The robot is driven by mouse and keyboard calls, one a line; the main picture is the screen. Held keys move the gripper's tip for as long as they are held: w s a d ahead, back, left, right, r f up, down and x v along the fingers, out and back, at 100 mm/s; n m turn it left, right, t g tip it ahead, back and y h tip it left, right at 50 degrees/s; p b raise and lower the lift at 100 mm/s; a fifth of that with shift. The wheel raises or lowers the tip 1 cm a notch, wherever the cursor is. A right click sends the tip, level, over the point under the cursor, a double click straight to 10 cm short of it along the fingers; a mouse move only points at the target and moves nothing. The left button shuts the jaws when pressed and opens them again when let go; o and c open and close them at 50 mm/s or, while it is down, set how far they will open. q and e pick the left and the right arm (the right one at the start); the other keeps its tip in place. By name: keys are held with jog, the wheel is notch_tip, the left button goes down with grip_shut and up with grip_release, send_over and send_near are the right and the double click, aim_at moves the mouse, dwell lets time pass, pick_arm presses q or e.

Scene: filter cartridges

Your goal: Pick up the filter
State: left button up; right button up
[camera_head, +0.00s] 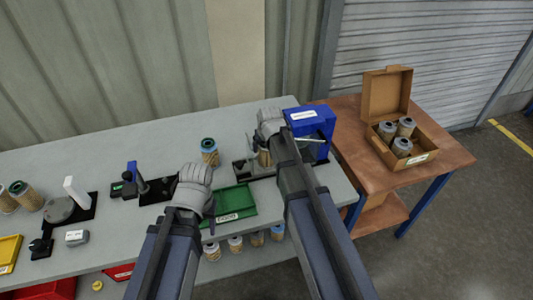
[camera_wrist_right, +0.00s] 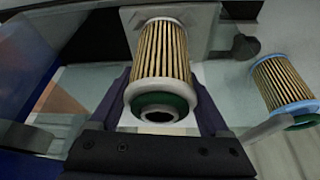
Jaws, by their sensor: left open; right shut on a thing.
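In the right wrist view a filter cartridge (camera_wrist_right: 163,62) with tan pleats and a white and green end cap stands between the fingers of my right gripper (camera_wrist_right: 165,112), which is shut on it. In the head view this filter (camera_head: 264,158) is mostly hidden by my right arm, beside the blue machine. A second filter (camera_head: 209,152) with a blue cap stands on the grey table left of it; a filter with a light blue ring also shows at the right of the wrist view (camera_wrist_right: 283,84).
A green tray (camera_head: 233,205) lies between my arms. The blue machine (camera_head: 310,128) stands at the table's right end. A cardboard box (camera_head: 412,163) with several filters sits on the wooden table. Stands, a yellow bin (camera_head: 9,250) and more filters are at the left.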

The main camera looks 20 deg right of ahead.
jog(key=shift+c, duration=0.7)
pick_arm(q)
jog(key=shift+r, duration=0.15)
pick_arm(e)
jog(key=shift+r, duration=0.15)
pick_arm(q)
notch_tip(320, 180, up, 18)
jog(key=p, duration=1.8)
pick_arm(e)
notch_tip(320, 180, up, 18)
